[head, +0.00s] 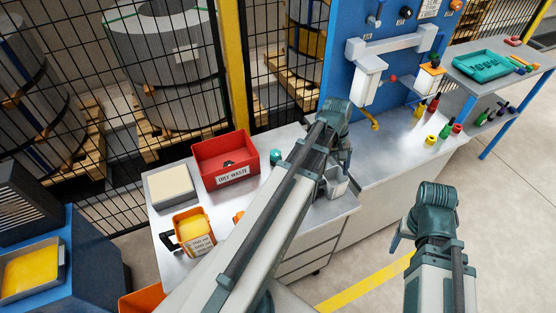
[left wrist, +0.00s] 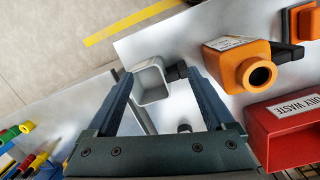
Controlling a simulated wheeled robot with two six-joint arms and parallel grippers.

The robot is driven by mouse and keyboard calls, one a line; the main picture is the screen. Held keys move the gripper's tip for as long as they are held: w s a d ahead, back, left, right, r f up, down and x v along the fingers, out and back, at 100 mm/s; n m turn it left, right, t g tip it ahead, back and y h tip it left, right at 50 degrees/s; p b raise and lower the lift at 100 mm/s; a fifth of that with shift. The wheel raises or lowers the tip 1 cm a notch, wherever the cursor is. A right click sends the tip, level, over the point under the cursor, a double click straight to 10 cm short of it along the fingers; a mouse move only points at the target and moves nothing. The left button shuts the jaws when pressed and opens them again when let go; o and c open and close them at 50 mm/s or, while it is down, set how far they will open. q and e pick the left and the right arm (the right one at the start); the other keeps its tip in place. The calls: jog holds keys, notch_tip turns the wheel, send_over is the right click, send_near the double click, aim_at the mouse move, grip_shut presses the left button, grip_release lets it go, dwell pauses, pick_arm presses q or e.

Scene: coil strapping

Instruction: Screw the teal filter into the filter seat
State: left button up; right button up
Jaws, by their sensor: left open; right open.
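A small teal round piece (head: 276,156) stands on the metal bench beside the red bin, partly behind my left arm; it looks like the teal filter, but it is too small to be sure. I cannot clearly pick out the filter seat. My left gripper (head: 343,168) is over the bench's right part. In the left wrist view its fingers (left wrist: 158,76) are spread, with a grey square cup (left wrist: 152,86) beyond them and nothing visibly held. My right gripper (head: 400,236) is open in front of the bench, over the floor, mostly hidden by its own wrist.
The red oily-waste bin (head: 224,160), a grey tray (head: 171,183) and an orange can (head: 193,231) occupy the bench's left. A blue panel (head: 345,30) carries a grey fixture with white housings (head: 368,82).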

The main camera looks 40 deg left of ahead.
pick_arm(q)
jog(key=w+a+n+t+h, duration=0.1)
jog(key=w+a+n, duration=0.2)
jog(key=a+n, duration=0.85)
jog(key=n+t+h, duration=0.1)
jog(key=n+t, duration=0.1)
jog(key=n, duration=0.2)
send_near(275, 152)
jog(key=b+x, duration=0.3)
jog(key=b, duration=0.5)
jog(key=shift+d+f, duration=0.15)
jog(key=shift+f, duration=0.15)
jog(key=shift+f, duration=0.1)
jog(key=b+x, duration=0.4)
jog(key=shift+f+b, duration=0.35)
jog(key=shift+b, duration=0.05)
jog(key=shift+w+d+f, duration=0.15)
jog(key=shift+w+f, duration=0.05)
jog(key=shift+r, duration=0.1)
